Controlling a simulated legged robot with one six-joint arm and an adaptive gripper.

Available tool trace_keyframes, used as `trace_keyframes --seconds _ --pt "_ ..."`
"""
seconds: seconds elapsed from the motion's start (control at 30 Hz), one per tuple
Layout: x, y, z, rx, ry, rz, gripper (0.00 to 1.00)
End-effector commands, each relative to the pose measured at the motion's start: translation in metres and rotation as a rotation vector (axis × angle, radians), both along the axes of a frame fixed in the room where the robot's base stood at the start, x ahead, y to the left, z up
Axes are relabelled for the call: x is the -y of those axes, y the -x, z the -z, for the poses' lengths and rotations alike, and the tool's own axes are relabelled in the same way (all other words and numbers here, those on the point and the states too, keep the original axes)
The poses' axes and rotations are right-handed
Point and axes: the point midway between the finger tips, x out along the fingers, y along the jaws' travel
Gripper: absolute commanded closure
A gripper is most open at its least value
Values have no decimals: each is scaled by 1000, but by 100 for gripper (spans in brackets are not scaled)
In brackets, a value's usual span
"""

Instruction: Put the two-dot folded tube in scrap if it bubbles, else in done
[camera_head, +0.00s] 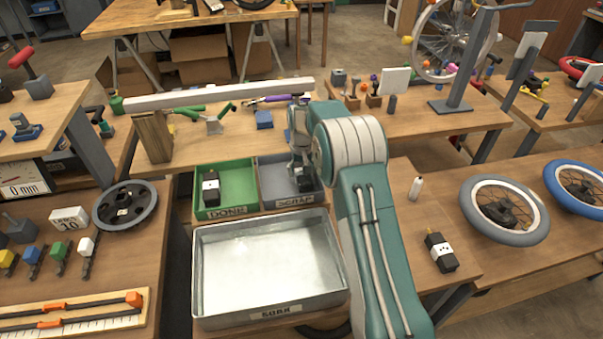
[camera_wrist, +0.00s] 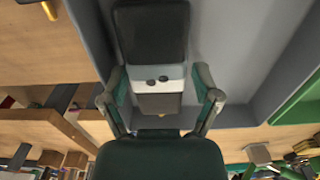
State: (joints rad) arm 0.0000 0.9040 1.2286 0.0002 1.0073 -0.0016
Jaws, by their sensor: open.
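The two-dot folded tube (camera_wrist: 158,76) shows in the wrist view, with a black body, a white band bearing two dark dots and a grey end. It appears to be in the grey scrap bin (camera_head: 272,182). My gripper (camera_wrist: 160,82) is open, with one finger on each side of the white band and small gaps visible. In the head view my gripper (camera_head: 303,180) is down at the scrap bin and hides the tube. The green done bin (camera_head: 239,178) stands left of scrap and holds another black-and-white folded tube (camera_head: 211,188). No bubbles are visible.
The soak tray (camera_head: 205,300) holds clear liquid in front of the bins. Another black-and-white tube (camera_head: 441,252) lies on the right bench, near a small white bottle (camera_head: 416,188) and a wheel (camera_head: 505,210). A long pale bar (camera_head: 215,94) spans behind the bins.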

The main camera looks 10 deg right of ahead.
Motion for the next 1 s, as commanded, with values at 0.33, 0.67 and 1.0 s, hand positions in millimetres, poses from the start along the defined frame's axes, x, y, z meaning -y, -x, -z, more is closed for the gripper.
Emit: trace_keyframes --seconds 0.33,0.67,1.0 --pt "0 -1 -72 5 0 0 19" --pt "0 0 -112 2 0 0 19" --pt "0 38 -174 68 0 0 19"
